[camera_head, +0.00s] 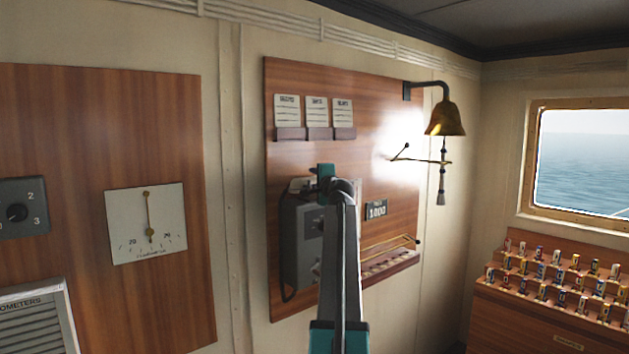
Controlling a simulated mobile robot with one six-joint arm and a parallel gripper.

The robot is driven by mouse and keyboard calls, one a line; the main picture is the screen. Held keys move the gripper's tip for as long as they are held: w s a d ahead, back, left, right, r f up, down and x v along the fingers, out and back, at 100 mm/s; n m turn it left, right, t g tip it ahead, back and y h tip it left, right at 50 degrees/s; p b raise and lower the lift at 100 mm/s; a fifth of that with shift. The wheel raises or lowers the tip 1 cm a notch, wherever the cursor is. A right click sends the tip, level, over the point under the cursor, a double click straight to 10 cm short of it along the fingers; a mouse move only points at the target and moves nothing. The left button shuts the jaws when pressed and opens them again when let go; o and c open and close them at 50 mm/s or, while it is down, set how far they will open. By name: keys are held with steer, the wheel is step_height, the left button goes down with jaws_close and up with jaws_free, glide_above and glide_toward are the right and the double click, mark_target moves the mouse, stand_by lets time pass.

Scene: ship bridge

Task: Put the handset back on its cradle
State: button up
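A grey telephone box (300,245) is mounted on the wooden wall panel, with a dark cord (284,290) looping down its left side. A small grey shape (299,186) shows at the top of the box, left of my gripper; it may be part of the handset or cradle, but I cannot tell. My gripper (326,182) is in front of the top right of the box, seen from behind. My own arm covers the right side of the box. The fingertips are hidden, so I cannot tell whether they are open or holding anything.
Three paper cards (317,112) sit in holders above the box. A number display (376,210) and a railed wooden shelf (390,262) are to its right. A brass bell (445,120) hangs at upper right. A rack of small flags (555,275) stands below the window.

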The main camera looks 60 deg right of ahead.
steer(key=shift+o, duration=0.9)
steer(key=shift+b+v, duration=0.3)
steer(key=shift+v, duration=0.5)
steer(key=b+v, duration=0.3)
steer(key=v, duration=0.9)
steer(key=shift+s+a, duration=0.1)
steer(key=shift+s, duration=0.05)
